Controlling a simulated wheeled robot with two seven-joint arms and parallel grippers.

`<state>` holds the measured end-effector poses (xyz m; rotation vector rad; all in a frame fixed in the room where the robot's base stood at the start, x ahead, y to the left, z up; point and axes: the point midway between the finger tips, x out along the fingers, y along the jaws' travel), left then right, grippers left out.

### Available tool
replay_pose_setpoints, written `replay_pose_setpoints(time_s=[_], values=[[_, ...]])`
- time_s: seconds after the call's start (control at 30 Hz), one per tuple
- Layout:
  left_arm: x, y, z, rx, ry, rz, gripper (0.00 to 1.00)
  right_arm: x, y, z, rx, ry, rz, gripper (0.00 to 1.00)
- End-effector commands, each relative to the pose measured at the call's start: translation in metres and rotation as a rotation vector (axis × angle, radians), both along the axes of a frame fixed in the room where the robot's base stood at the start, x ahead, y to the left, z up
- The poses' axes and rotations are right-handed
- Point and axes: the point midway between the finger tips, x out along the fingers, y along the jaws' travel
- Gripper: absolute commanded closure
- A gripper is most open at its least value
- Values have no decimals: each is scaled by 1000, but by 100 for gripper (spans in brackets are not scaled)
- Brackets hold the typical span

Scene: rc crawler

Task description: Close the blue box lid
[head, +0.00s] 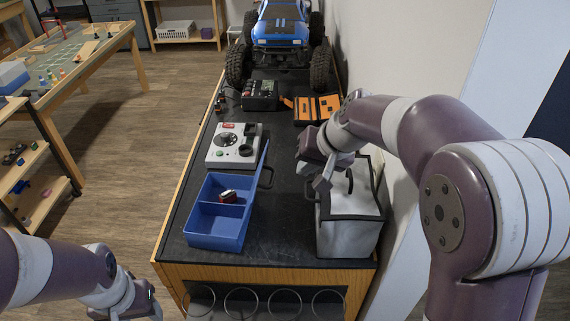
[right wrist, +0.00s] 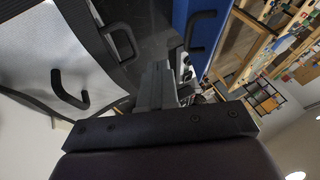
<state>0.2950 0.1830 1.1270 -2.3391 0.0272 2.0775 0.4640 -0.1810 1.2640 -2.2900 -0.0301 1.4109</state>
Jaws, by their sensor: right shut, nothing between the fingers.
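The blue box (head: 212,239) stands open on the dark bench top, with a divider and a small red-and-white item (head: 228,196) inside. Its blue lid (head: 258,165) stands up along the box's right side, seen nearly edge-on, with a black handle (head: 267,178) on its outer face. The lid and handle also show in the right wrist view (right wrist: 203,38).
A white box (head: 348,238) with black edges and a handle stands at the right, close to my right arm. Behind the blue box are a grey control panel (head: 234,146), a black controller (head: 260,95), an orange-and-black pouch (head: 317,108) and a blue crawler (head: 281,27).

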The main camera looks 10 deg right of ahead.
Motion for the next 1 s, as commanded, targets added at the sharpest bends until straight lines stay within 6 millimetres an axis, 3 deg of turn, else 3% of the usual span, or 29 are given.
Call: replay_pose_setpoints(time_s=[0.1, 0.4, 1.0], values=[[0, 0, 8, 0, 0, 0, 46, 11, 7, -18, 0, 5, 2, 100], [0, 0, 26, 0, 0, 0, 46, 24, 39, -26, 0, 1, 1, 100], [0, 0, 35, 0, 0, 0, 46, 25, 34, -22, -33, 12, 0, 100]])
